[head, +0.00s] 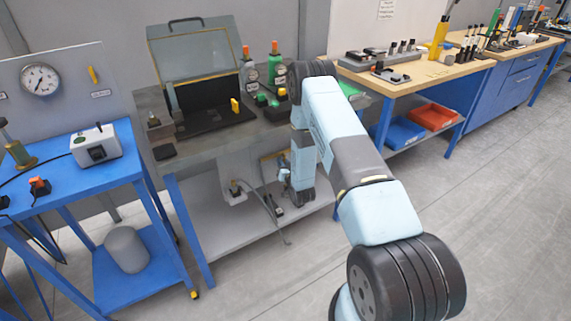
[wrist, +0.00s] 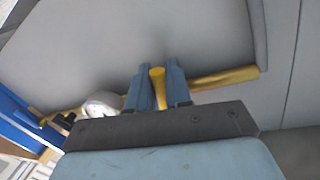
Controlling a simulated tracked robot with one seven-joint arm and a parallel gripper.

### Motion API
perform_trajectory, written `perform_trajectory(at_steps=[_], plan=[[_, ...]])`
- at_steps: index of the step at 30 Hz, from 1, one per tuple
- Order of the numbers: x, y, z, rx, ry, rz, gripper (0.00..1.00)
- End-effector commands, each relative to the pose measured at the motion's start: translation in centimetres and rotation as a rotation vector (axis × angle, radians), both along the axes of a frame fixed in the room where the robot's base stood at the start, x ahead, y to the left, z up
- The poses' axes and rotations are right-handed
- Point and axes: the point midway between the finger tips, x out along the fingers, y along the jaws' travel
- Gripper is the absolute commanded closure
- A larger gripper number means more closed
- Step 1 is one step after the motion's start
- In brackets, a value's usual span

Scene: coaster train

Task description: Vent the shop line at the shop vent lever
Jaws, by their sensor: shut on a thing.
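In the wrist view my gripper (wrist: 157,88) is shut on a yellow lever handle (wrist: 157,74), which stands between its two blue fingers. I take this handle for the shop vent lever; no label on it can be read. A brass-coloured pipe (wrist: 225,79) runs behind the fingers across a grey surface, and a silver round part (wrist: 102,103) sits left of them. In the head view my arm reaches down to the lower shelf (head: 222,222) under the grey bench. The gripped handle cannot be made out there, and the arm's end hides part of that spot.
A blue cart (head: 110,165) with a gauge panel (head: 60,110) stands at left; the panel carries a small yellow handle (head: 93,75). An open-lidded box (head: 195,60) and bottles (head: 275,65) stand on the bench above my gripper. A hose (head: 270,215) hangs by the shelf. The right floor is clear.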

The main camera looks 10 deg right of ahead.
Motion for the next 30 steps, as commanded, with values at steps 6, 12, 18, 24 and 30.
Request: perform_trajectory(at_steps=[6, 12, 18, 24, 30], plan=[[-0.19, 0.2, 0.03, 0.12, 0.041, -0.004, 1.0], [-0.22, 0.24, 0.02, 0.132, 0.047, -0.003, 1.0], [-0.22, 0.19, 0.01, 0.13, 0.046, -0.003, 0.75], [-0.19, 0.24, 0.07, 0.13, 0.045, -0.003, 0.66], [-0.38, 0.23, 0.1, 0.131, 0.044, -0.002, 0.66]])
